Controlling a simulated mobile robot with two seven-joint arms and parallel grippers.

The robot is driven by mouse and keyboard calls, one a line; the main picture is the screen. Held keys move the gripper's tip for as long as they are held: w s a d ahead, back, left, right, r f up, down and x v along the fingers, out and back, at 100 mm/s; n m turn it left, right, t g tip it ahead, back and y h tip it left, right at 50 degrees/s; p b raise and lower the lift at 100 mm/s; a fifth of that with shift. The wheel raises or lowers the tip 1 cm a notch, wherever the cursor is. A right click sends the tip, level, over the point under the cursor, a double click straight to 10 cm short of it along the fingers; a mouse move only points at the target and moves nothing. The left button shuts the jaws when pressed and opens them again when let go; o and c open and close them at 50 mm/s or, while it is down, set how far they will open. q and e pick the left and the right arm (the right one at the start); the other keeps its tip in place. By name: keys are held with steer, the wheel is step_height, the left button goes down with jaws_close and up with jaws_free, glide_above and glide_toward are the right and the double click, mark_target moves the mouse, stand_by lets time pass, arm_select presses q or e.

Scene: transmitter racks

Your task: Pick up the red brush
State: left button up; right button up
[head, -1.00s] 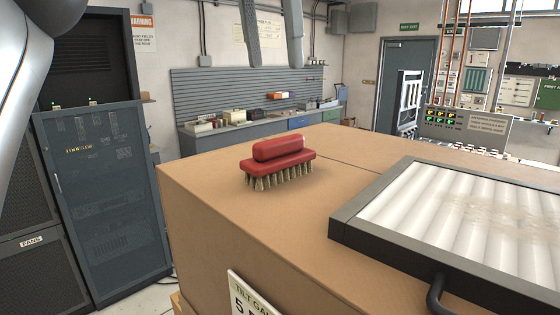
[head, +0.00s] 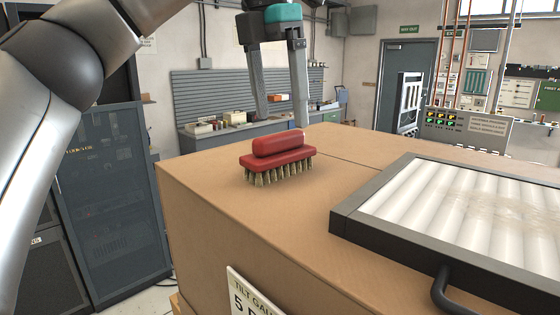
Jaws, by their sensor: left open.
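The red brush (head: 278,158) sits bristles down on top of a large cardboard box (head: 210,215), near the box's left side. Its red handle block is up and its pale bristles touch the box. My left gripper (head: 283,125) points down with its two fingers apart, empty. In the picture its fingertips are just above and behind the brush handle, and do not appear to touch it. The exact depth between them is hard to tell. My right gripper is not in view.
A black-framed filter panel (head: 440,215) with white pleats and a black handle lies on the box's right side. A dark rack cabinet (head: 110,190) stands at the left. The box top behind the brush is mostly clear.

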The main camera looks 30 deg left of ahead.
mark_target(279, 134)
arm_select(q)
steer(key=shift+s+f, duration=0.15)
steer(key=shift+f, duration=0.35)
steer(key=shift+s+f, duration=0.15)
steer(key=shift+f, duration=0.35)
steer(key=shift+w+d+f, duration=0.1)
steer(key=shift+d+f, duration=0.05)
steer(key=shift+f, duration=1.2)
jaws_close()
